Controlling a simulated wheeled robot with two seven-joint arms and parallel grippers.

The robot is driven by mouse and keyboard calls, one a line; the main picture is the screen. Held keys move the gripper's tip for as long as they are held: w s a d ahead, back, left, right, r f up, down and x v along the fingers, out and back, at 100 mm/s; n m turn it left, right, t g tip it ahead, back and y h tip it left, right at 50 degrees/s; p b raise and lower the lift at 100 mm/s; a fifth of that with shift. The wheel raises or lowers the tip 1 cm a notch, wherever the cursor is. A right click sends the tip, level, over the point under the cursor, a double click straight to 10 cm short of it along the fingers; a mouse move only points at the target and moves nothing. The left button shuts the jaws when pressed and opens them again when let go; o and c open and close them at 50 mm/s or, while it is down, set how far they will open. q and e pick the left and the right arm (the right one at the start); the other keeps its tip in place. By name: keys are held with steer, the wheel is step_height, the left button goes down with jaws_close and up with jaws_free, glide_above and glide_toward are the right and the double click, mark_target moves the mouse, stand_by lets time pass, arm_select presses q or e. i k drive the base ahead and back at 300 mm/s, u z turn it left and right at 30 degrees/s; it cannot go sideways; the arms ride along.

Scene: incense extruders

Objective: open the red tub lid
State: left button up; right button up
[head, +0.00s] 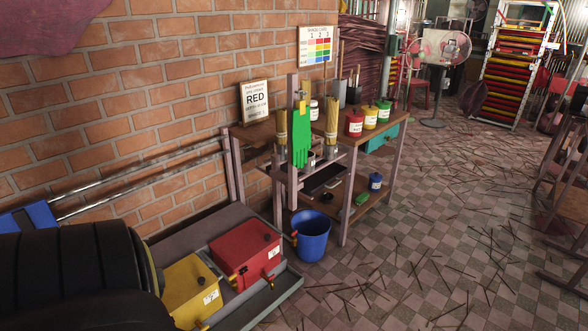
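A red box-shaped tub (247,256) stands in the lower left in the head view, with a white label and a small tap on its front. Its flat red lid (240,236) covers the top and looks shut, with a small dark knob on it. A yellow tub (190,290) of the same kind stands beside it on the left, partly hidden by a large black rounded shape at the lower left. Neither of my grippers shows in this view.
The tubs stand in a grey tray (268,302). A blue bucket (311,238) is on the floor to the right. A wooden bench (345,185) with jars, a green glove (300,138) and bundles stands behind. The checkered floor (400,250) at right is mostly open, with scattered sticks.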

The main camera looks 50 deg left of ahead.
mark_target(240, 245)
steer(key=i, duration=2.25)
steer(key=u, duration=3.15)
